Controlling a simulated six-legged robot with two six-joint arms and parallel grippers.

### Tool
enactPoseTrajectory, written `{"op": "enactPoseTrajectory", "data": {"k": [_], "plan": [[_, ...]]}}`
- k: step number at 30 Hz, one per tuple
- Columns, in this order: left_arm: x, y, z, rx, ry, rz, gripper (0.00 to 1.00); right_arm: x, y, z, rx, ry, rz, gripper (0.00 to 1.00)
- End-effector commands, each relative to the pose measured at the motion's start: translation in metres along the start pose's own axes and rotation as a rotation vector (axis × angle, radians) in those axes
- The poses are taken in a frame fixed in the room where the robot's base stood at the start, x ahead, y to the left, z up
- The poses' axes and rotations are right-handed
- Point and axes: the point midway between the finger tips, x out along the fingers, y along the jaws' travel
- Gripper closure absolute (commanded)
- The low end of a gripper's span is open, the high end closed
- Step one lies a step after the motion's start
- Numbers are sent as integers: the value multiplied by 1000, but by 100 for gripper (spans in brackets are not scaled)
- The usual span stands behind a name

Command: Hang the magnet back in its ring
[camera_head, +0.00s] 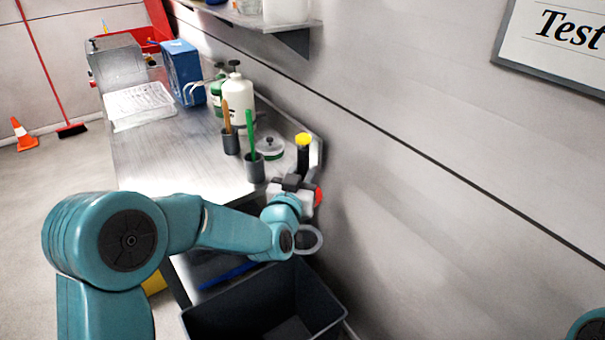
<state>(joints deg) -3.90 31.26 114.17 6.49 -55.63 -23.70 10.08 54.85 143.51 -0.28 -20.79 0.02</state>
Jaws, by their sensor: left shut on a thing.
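My left gripper (296,184) is past the right end of the bench, near the wall, seen mostly from behind. A dark upright cylinder with a yellow top (303,148) rises right at its fingers. I take this for the magnet, held in the shut jaws; the contact itself is hidden. A light grey ring (309,240) shows below and right of the gripper, partly hidden by my left wrist. The magnet is above the ring and apart from it. A red part (318,196) shows beside the gripper; I cannot tell what it belongs to. My right gripper is out of view.
The metal bench (165,165) holds brush cups (255,168), a lidded dish (270,148), bottles (237,98), a blue box (183,72) and a white tray (140,104). A dark open bin (265,305) stands below my left forearm. The wall is close on the right.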

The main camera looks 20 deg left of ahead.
Motion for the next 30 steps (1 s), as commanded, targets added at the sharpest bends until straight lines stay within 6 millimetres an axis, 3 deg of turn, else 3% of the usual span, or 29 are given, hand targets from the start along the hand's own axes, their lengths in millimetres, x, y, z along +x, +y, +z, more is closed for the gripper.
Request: {"op": "enactPoseTrajectory", "data": {"k": [8, 30], "plan": [[2, 1, 9, 1, 2, 0, 100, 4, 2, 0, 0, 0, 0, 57], [2, 1, 71, 1, 2, 1, 100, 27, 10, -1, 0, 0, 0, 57]]}}
